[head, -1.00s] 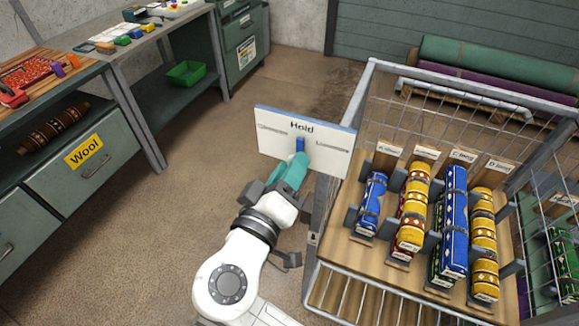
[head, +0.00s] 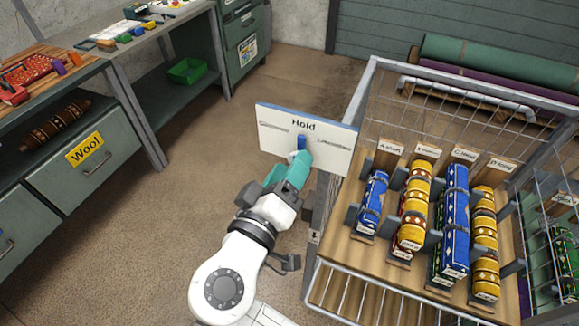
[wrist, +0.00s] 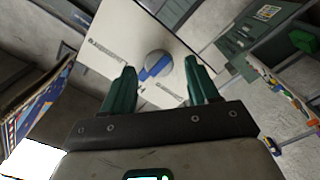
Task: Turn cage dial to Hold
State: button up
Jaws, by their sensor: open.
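The cage dial is a grey round knob with a blue pointer (wrist: 155,68) on a white panel (head: 335,150) with a blue edge. In the head view the blue pointer (head: 301,143) points up at the word "Hold". Small lettering to the left and right of it is too small to read. My gripper (head: 299,160) has teal fingers and is just below and in front of the dial. In the wrist view my gripper (wrist: 160,88) is open, with the dial between and beyond its two fingers. I see no contact with the dial.
The wire cage (head: 365,100) stands right of the panel, holding several rolled rugs (head: 455,215) on a wooden base. A workbench (head: 170,60) and a drawer labelled "Wool" (head: 85,150) are on the left. The floor (head: 150,240) between is clear.

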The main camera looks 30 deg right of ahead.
jog(key=b+v, duration=0.2)
jog(key=v, duration=0.8)
jog(key=s+d+f+n+g+y, duration=0.1)
jog(key=s+d+f+g+y, duration=0.15)
jog(key=d+f, duration=0.6)
jog(key=s+d+f+g+y, duration=0.1)
jog(key=d+f+g+y, duration=0.3)
jog(key=d+f, duration=0.45)
jog(key=s+f+g+y, duration=0.3)
jog(key=s+f+y, duration=0.5)
jog(key=s+f, duration=0.4)
jog(key=shift+s+d+m, duration=0.25)
jog(key=shift+s+m, duration=0.05)
jog(key=shift+s, duration=0.1)
jog(key=shift+f, duration=0.15)
dwell(1.5)
